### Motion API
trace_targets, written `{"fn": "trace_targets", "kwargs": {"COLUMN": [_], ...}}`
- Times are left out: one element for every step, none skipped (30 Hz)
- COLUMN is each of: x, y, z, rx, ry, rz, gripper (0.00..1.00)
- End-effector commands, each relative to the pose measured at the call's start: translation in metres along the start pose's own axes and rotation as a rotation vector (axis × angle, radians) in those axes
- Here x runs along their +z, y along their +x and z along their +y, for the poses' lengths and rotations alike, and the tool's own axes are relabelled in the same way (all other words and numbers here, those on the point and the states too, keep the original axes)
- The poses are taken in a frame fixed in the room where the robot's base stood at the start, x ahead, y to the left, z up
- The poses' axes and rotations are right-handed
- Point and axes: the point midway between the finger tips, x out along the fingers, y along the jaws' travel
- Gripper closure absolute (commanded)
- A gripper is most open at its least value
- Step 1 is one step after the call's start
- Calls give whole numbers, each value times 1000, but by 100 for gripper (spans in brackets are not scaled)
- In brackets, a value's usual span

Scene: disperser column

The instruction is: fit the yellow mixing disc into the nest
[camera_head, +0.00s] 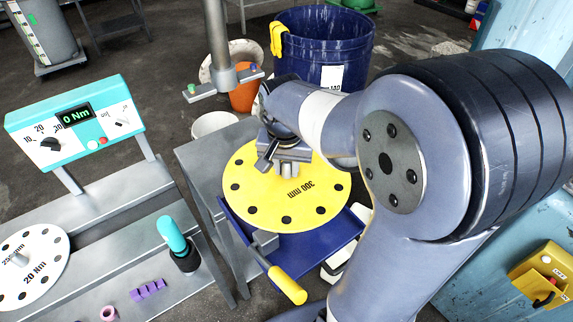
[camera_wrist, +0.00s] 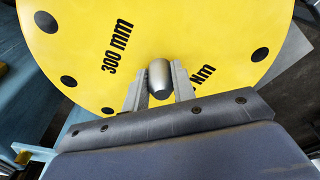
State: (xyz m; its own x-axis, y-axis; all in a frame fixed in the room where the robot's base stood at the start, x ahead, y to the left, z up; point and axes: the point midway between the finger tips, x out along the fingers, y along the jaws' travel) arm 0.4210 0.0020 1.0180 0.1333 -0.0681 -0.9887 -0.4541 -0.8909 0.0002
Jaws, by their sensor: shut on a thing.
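The yellow mixing disc (camera_head: 300,207) is marked "300 mm" and has black round spots around its edge. My gripper (camera_head: 287,165) is shut on the disc's central hub. In the wrist view, the gripper (camera_wrist: 160,85) has a finger on each side of the grey hub (camera_wrist: 160,77), and the yellow disc (camera_wrist: 215,35) fills the upper part. In the head view, the disc is over a blue tray (camera_head: 318,255) with a yellow handle (camera_head: 287,284). I cannot tell whether it touches the tray. No nest can be clearly made out; the disc hides what is beneath it.
A grey shaft with a crossbar (camera_head: 225,84) hangs behind the disc. A blue drum (camera_head: 325,50) stands at the back. At left, a bench holds a "0 Nm" display box (camera_head: 75,118), a white disc (camera_head: 35,260) and a teal-handled tool (camera_head: 172,235).

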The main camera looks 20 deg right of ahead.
Motion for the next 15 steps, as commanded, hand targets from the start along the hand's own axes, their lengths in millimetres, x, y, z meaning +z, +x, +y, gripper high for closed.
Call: {"fn": "trace_targets", "kwargs": {"x": [0,0,0,0,0,0,0,0,0,0,0,0,0,0,0], "y": [0,0,1,1,2,2,2,3,3,4,4,4,5,5,5], "z": [0,0,0,0,0,0,0,0,0,0,0,0,0,0,0], "rx": [-1,-1,-1,-1,-1,-1,-1,-1,-1,-1,-1,-1,-1,-1,-1], "ry": [0,0,0,0,0,0,0,0,0,0,0,0,0,0,0], "rz": [2,2,2,2,2,2,2,2,2,2,2,2,2,2,2], "gripper": [100,100,100,100,100,100,100,100,100,100,100,100,100,100,100]}}
